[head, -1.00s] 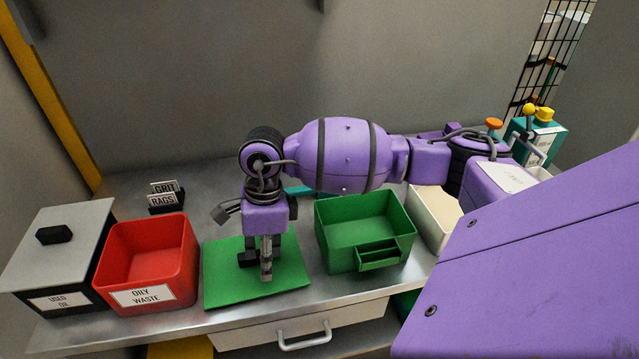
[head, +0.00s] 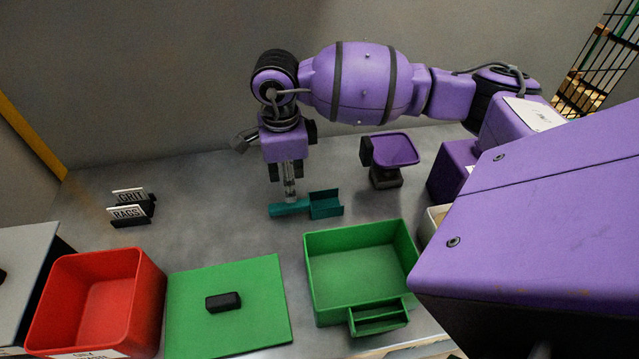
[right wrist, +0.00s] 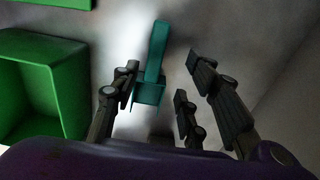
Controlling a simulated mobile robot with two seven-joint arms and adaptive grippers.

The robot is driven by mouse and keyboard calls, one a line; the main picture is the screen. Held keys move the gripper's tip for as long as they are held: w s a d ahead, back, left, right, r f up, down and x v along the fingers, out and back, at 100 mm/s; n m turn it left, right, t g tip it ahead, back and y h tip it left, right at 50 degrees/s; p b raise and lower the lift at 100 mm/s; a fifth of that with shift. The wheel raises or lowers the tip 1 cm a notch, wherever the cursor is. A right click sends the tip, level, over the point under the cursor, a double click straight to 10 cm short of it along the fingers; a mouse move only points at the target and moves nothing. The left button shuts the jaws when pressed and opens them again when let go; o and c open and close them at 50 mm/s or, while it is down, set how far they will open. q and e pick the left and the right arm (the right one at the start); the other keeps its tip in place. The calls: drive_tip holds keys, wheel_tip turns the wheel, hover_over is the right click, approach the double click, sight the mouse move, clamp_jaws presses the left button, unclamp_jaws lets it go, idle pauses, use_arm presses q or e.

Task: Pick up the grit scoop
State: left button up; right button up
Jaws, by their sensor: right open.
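The grit scoop is a teal piece with a flat handle and a small open box-like pan (head: 326,204). It lies on the grey metal bench behind the green tray. My right gripper (head: 289,188) points down just above the handle end, its fingers apart with nothing held. In the right wrist view the scoop (right wrist: 153,60) shows between and beyond the open fingers (right wrist: 165,78), nearer the left-hand finger. I cannot tell whether that finger touches it. My left gripper is not in view.
A green tray (head: 312,291) and a green lid (head: 188,320) with a black knob stand in front. A red bin (head: 152,290) is left, with GRIT and RAGS signs (head: 130,212) behind. A purple pan on a dark stand (head: 396,150) is right of the scoop.

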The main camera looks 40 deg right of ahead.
sight(291, 204)
drive_tip(key=shift+w+d+f, duration=0.1)
drive_tip(key=shift+f, duration=0.25)
drive_tip(key=f, duration=0.4)
drive_tip(key=f+p, duration=0.1)
drive_tip(key=f, duration=0.2)
drive_tip(key=shift+s+a, duration=0.25)
drive_tip(key=shift+s, duration=0.15)
drive_tip(key=shift+c, duration=0.3)
clamp_jaws()
